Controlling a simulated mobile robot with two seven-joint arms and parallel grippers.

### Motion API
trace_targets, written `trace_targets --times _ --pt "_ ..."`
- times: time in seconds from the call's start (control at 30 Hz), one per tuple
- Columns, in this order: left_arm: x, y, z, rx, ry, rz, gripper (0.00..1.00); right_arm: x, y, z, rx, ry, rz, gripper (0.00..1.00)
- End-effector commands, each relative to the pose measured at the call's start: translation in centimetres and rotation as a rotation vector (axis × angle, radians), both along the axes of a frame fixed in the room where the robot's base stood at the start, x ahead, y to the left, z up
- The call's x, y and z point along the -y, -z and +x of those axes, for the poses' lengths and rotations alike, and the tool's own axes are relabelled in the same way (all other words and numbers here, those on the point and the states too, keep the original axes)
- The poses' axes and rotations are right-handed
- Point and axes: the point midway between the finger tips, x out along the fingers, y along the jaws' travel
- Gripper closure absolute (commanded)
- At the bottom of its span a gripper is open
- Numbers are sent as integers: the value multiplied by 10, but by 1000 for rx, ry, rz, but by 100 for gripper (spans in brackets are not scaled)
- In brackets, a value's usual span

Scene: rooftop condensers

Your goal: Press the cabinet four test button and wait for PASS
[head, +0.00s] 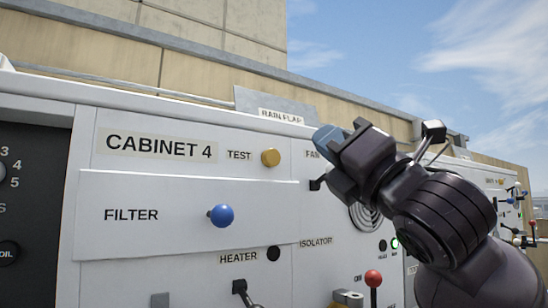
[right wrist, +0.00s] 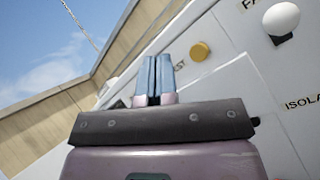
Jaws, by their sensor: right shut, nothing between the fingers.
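The cabinet 4 panel (head: 250,138) is white, with a yellow round button (head: 270,157) beside the TEST label. The button also shows in the right wrist view (right wrist: 200,50), to the right of my fingertips. My right gripper (head: 335,138) is shut and empty, its blue fingers together. In the head view it is to the right of the button and apart from it, covering part of the FAN label. My left gripper is not in view.
A blue FILTER knob (head: 221,215) sticks out below the button. A red-balled lever (head: 373,278) and a HEATER switch (head: 243,290) are lower down. A white knob (right wrist: 281,18) shows near the FAN label. The RAIN FLAP (head: 283,117) is at the top edge.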

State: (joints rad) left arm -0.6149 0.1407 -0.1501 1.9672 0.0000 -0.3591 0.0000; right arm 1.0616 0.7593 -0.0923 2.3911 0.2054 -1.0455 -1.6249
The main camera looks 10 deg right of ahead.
Motion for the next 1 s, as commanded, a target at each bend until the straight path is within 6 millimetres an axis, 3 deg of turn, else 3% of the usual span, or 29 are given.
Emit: trace_targets --times 0.47,1.0 --pt "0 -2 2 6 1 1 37 -2 0 5 1 -1 0 100" --pt "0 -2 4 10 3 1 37 -22 0 61 -1 -1 0 100"
